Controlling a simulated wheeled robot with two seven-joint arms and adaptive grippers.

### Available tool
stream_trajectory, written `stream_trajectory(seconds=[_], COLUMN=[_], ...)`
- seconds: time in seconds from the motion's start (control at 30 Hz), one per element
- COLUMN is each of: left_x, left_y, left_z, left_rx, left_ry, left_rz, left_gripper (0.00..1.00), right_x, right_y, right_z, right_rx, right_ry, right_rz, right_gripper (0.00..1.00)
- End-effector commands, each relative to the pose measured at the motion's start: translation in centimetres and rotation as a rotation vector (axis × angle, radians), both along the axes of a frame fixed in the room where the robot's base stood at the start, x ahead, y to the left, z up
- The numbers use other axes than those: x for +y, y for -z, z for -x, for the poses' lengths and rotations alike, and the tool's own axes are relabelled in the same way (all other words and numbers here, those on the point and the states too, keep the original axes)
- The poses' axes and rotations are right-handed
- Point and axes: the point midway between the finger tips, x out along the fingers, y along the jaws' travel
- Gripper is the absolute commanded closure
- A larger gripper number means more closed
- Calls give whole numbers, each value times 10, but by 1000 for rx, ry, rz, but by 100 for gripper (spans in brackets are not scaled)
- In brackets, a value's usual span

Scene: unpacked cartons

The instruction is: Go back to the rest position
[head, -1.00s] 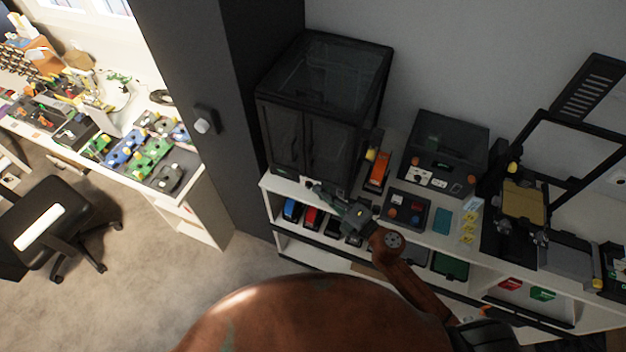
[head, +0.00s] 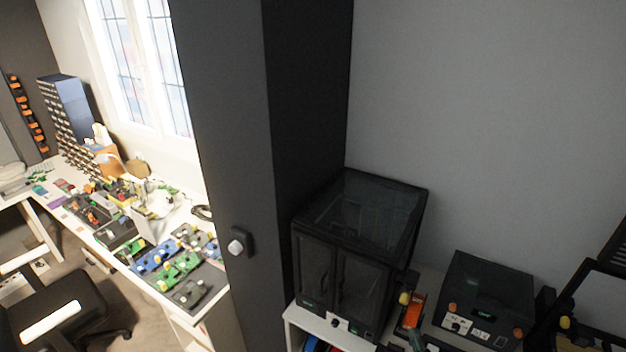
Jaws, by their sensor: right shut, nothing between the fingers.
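My left gripper is not in view.
A dark glass-doored cabinet (head: 345,270) and a dark box (head: 485,300) stand on the white shelf (head: 300,318). A tall dark column (head: 235,150) stands left of them. Beyond it is a cluttered workbench (head: 205,318) and a black chair (head: 70,310).

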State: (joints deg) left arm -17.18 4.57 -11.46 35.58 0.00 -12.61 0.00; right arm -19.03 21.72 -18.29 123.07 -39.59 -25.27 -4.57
Motion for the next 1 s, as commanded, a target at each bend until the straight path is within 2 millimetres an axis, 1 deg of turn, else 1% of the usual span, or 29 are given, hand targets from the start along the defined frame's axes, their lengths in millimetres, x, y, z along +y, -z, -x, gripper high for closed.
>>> stream_trajectory(seconds=[0.03,0.07,0.1,0.17,0.2,0.27,0.3,0.4,0.5,0.7,0.83,0.9,1.0], left_x=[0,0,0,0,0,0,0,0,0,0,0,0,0], left_y=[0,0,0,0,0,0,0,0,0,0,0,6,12], left_z=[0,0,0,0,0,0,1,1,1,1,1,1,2], left_rx=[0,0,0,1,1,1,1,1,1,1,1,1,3], left_ry=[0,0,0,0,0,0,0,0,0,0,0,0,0], left_rz=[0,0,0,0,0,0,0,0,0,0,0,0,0], left_gripper=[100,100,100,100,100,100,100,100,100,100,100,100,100], right_x=[-26,-41,-57,-76,-83,-91,-92,-92,-88,-74,-62,-62,-62], right_y=[15,26,42,66,82,101,112,133,149,168,176,201,229], right_z=[13,21,35,59,76,100,114,147,176,228,260,252,246], right_rx=[75,124,191,294,361,450,503,617,717,890,999,1001,1009], right_ry=[105,163,239,341,397,466,503,574,627,701,736,733,733], right_rz=[-89,-140,-208,-303,-358,-428,-468,-547,-610,-706,-759,-749,-746], right_gripper=[100,100,100,100,100,100,100,100,100,100,100,100,100])
